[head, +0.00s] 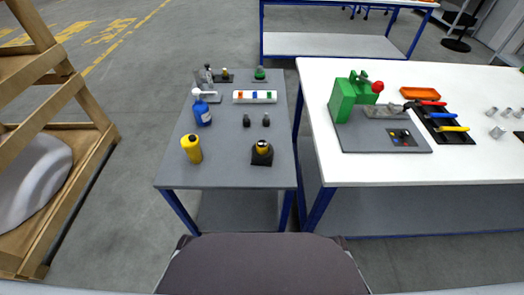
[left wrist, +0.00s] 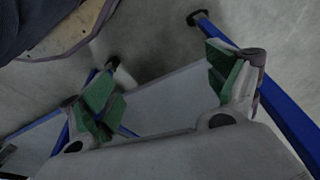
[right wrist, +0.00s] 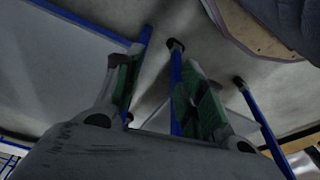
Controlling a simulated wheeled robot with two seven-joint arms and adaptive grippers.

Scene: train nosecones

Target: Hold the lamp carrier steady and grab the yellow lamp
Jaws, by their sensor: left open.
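A small yellow dome, which looks like the yellow lamp (head: 262,146), sits on a dark block, possibly the lamp carrier (head: 262,158), near the front right of the grey table (head: 228,175). A white strip (head: 243,98) with orange, blue and green pieces lies farther back; I cannot tell whether it is the carrier. My left gripper (left wrist: 165,80) is open and empty, its green-padded fingers wide apart. My right gripper (right wrist: 158,82) is also open and empty. Neither gripper shows in the head view, and neither wrist view shows the lamp.
A yellow can (head: 192,150) and a blue spray bottle (head: 202,112) stand left of the dome. Two small dark pieces (head: 247,121) stand behind it. A white table (head: 345,175) with a green press (head: 345,98) is at right. A wooden rack (head: 75,120) is at left.

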